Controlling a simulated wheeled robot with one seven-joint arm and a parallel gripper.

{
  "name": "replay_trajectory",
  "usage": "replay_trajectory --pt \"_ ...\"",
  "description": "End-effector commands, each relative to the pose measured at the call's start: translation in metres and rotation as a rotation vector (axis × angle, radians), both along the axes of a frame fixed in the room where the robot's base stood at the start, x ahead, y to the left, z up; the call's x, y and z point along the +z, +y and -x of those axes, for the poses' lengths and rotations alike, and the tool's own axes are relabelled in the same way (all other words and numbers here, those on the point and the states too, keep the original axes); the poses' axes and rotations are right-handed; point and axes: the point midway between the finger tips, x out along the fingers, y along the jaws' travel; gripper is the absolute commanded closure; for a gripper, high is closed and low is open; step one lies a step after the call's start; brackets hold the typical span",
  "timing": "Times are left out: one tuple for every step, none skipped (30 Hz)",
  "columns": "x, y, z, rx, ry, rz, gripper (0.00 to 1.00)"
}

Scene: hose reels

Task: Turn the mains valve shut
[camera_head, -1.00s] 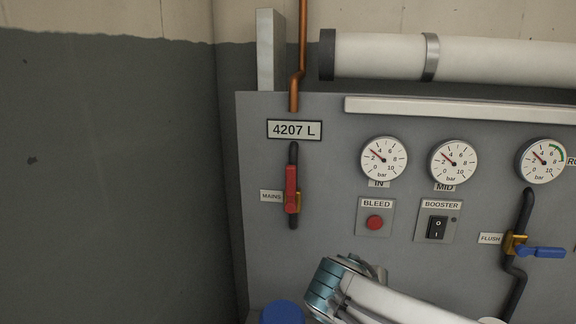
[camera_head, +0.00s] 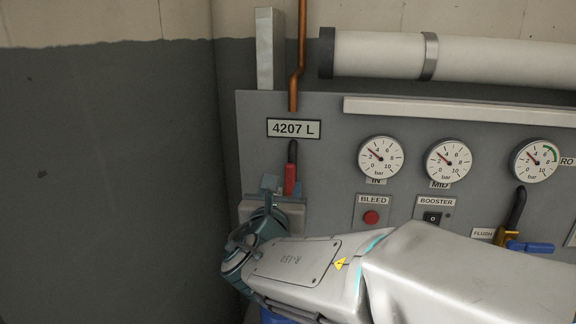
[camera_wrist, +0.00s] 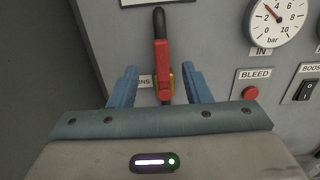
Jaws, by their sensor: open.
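The mains valve's red lever (camera_head: 290,178) points straight up along the dark vertical pipe on the grey panel, below the "4207 L" plate. In the wrist view the red lever (camera_wrist: 162,62) rises between my fingers, with a bit of its yellow valve body (camera_wrist: 171,84) showing behind it. My gripper (camera_head: 277,188) is open at the valve, one finger on each side of the lever. In the wrist view a gap shows between the lever and each finger of my gripper (camera_wrist: 160,85). The "MAINS" label (camera_wrist: 145,81) is partly hidden by the left finger.
Right of the valve are the red bleed button (camera_head: 371,217), the booster switch (camera_head: 432,218), and the flush valve's blue lever (camera_head: 532,247). Several gauges, including the IN gauge (camera_head: 380,157), sit above. A dark wall (camera_head: 110,180) stands at left.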

Motion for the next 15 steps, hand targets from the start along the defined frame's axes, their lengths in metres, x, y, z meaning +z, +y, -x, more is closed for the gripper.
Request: replay_trajectory --pt "0.001 -0.002 -0.011 -0.003 0.003 0.0 0.56" --pt "0.001 -0.004 -0.017 -0.004 0.003 -0.001 0.56" --pt "0.001 -0.005 -0.025 -0.004 0.004 0.0 0.56" --pt "0.001 -0.007 -0.031 -0.004 0.004 0.0 0.56" --pt "0.001 -0.008 -0.037 -0.004 0.004 0.0 0.56" --pt "0.002 -0.009 -0.044 -0.004 0.003 -0.001 0.56" --pt "0.001 -0.01 -0.05 -0.004 0.003 -0.001 0.56" --pt "0.001 -0.012 -0.055 -0.004 0.004 -0.001 0.56" --pt "0.001 -0.013 -0.063 -0.004 0.003 -0.001 0.56" --pt "0.001 -0.014 -0.068 -0.004 0.004 -0.002 0.56" --pt "0.001 -0.015 -0.073 -0.004 0.004 -0.002 0.56" --pt "0.001 -0.016 -0.079 -0.004 0.003 -0.002 0.56" --pt "0.001 -0.017 -0.083 -0.004 0.003 -0.002 0.56" --pt "0.001 -0.018 -0.087 -0.004 0.003 -0.002 0.56" --pt "0.001 -0.019 -0.091 -0.003 0.002 -0.002 0.56"
